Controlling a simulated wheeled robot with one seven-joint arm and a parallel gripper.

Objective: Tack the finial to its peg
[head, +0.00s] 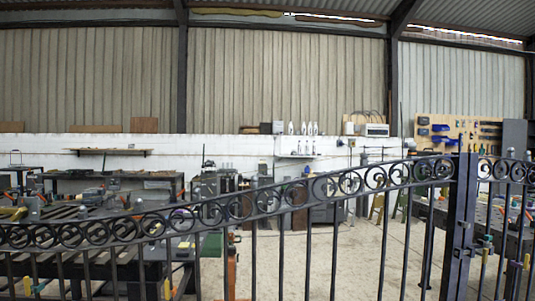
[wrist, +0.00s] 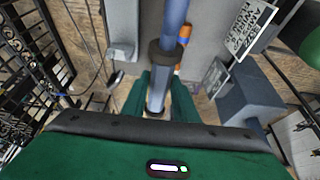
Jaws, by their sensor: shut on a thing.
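In the wrist view my gripper (wrist: 160,108) is shut on a blue-grey rod-shaped tool (wrist: 172,18) with a dark collar. The tool runs up the picture from between the two green fingers. What kind of tool it is, I cannot tell for sure. The dark iron scroll gate (head: 253,205) crosses the head view, with a row of scrolls and a thick post (head: 461,220) at the right. Small pale tips stand above the ironwork right of the post; I cannot tell whether one is the finial. The peg is not distinguishable. My gripper is not in the head view.
Dark scrolled ironwork (wrist: 30,65) is at the left of the wrist view. A blue-grey box (wrist: 250,104) and printed boards (wrist: 249,28) are at the right. Behind the gate are workbenches, a tool pegboard (head: 460,128) and clear floor (head: 345,262).

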